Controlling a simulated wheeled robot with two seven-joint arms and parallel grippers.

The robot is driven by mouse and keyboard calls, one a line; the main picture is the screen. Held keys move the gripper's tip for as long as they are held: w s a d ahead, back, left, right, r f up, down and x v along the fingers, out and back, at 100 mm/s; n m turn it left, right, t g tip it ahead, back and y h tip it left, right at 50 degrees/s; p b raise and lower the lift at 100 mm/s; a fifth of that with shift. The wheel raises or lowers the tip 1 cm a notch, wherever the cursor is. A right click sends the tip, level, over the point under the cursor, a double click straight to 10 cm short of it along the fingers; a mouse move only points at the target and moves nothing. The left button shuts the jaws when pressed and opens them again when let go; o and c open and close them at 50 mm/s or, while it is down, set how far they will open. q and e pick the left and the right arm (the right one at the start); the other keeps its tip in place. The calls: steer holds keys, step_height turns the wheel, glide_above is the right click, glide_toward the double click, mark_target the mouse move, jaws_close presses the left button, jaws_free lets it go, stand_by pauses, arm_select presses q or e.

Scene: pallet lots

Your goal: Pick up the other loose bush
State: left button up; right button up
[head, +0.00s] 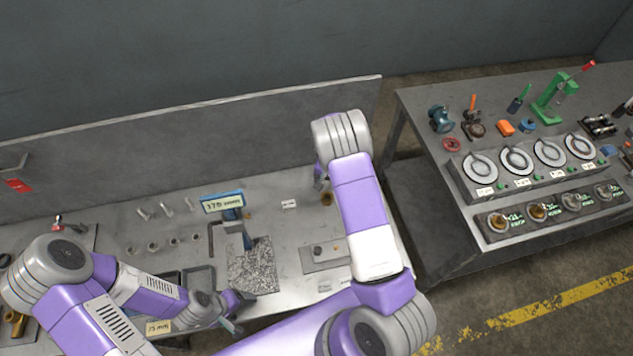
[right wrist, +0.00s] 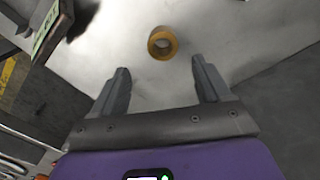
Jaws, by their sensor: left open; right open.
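A loose brass-coloured bush (right wrist: 162,43) stands on the grey bench top in the right wrist view, its round bore facing up. My right gripper (right wrist: 162,88) is open and empty, with the bush ahead of its fingertips, roughly centred between them and apart from both. In the head view my right gripper (head: 320,178) is mostly hidden behind my right arm. My left gripper (head: 232,312) is low over the front of the bench, open, near the speckled plate. More brass-coloured pieces (head: 15,323) show at the bench's left end, partly cut off.
A gauge stand with a display reading 170 mm (head: 223,202) stands on a speckled granite plate (head: 252,265). A small flat fixture (head: 322,257) lies to its right. Several pegs (head: 165,209) are behind. A second table with dials (head: 515,160) stands at right, beyond a gap.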

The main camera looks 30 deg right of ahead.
mark_target(327, 197)
steer(key=f, duration=0.4)
steer(key=a+f, duration=0.1)
steer(key=f, duration=0.2)
steer(key=shift+s+f+p, duration=0.1)
steer(key=shift+s+p, duration=0.05)
steer(key=shift+p, duration=0.15)
steer(key=c, duration=1.2)
steer(key=shift+c, duration=0.2)
